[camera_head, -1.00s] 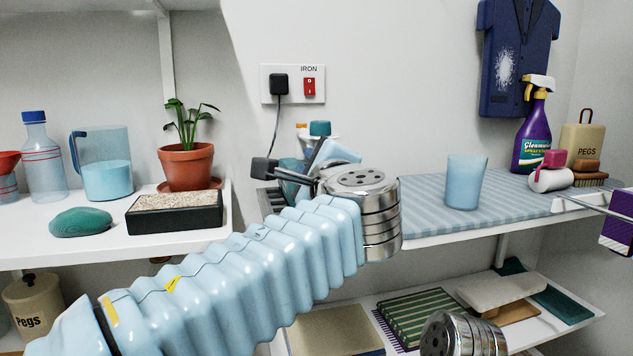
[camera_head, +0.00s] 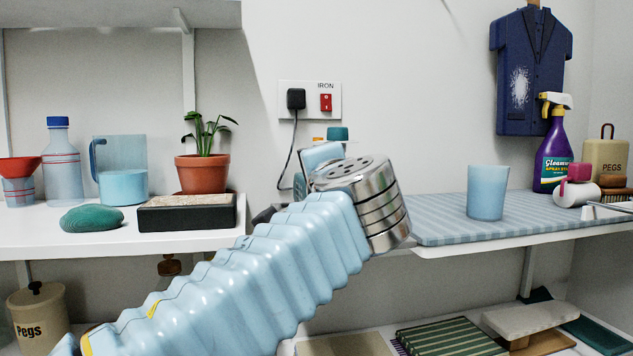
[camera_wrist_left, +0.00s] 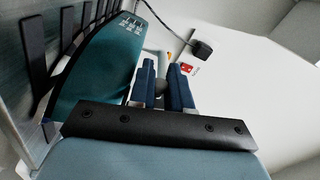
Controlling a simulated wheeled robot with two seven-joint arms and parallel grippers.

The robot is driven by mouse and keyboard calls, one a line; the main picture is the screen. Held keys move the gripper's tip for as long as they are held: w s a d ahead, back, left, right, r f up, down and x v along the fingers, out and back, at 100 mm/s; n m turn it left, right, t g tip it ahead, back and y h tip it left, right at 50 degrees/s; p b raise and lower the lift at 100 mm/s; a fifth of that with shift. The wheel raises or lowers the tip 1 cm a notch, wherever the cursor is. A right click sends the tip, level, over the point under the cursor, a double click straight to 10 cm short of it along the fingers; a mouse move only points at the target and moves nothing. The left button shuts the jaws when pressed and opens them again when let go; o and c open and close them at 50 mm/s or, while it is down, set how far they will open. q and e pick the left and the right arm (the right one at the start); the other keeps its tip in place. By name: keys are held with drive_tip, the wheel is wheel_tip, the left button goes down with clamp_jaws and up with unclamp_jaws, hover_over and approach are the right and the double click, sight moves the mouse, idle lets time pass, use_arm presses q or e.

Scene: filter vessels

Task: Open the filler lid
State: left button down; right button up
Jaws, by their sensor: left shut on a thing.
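The iron shows in the left wrist view as a teal body (camera_wrist_left: 98,72) with white markings, at the upper left. In the head view only its teal top (camera_head: 337,133) shows behind my wrist. My left gripper (camera_wrist_left: 164,70) has its two dark blue fingers close together beside the teal body, shut on a small part that is mostly hidden between them. That part appears to be the filler lid, but its shape and angle cannot be made out. In the head view the left fingers are mostly hidden behind my ribbed arm and metal wrist. My right gripper is out of view.
A wall socket panel (camera_head: 310,99) with a black plug and cord is behind the iron. A potted plant (camera_head: 203,172) and black tray (camera_head: 187,213) stand left.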

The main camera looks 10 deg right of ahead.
use_arm(q)
drive_tip(key=shift+f, duration=0.1)
idle(0.5)
drive_tip(key=c, duration=1.1)
unclamp_jaws()
drive_tip(key=s, duration=0.7)
drive_tip(key=s+b, duration=0.1)
drive_tip(key=s, duration=0.5)
drive_tip(key=shift+s+d, duration=0.2)
drive_tip(key=shift+s, duration=0.2)
